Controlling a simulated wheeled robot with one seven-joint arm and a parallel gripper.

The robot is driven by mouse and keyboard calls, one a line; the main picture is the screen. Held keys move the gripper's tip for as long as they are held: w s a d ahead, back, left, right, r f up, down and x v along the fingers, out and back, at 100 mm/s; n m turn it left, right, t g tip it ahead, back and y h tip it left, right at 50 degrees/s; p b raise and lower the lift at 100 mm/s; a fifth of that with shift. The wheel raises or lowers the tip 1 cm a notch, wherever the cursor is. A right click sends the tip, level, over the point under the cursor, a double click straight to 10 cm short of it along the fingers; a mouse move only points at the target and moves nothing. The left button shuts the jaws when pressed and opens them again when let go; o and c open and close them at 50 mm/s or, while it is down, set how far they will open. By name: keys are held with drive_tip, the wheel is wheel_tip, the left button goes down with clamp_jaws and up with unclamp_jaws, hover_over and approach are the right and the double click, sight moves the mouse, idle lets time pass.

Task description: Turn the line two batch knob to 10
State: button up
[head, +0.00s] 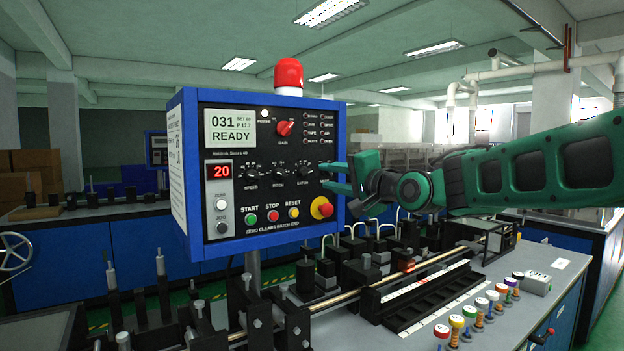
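The blue control panel (262,228) stands on a post, facing me. Its third black knob (304,170), at the right of a row of three, has a small label below that seems to read BATCH. Its pointer setting is too small to read. A red readout (220,171) at the left shows 20. My gripper (325,177) is at the panel's right edge, just right of that knob, with its two green fingers apart and pointing left. Nothing shows between them. I cannot tell whether a fingertip touches the panel. No line number is legible.
A red selector (285,128) sits above the knobs, and a red-yellow stop button (322,208) lies below my fingers. START, STOP and RESET buttons line the bottom. Fixtures and a rail (400,276) fill the bench below. Another blue panel (157,150) stands behind at left.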

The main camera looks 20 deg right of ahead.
sight(307, 173)
drive_tip(key=x, duration=0.8)
drive_tip(key=shift+w+a+f, duration=0.1)
drive_tip(key=shift+w+f, duration=0.05)
drive_tip(key=shift+w, duration=0.1)
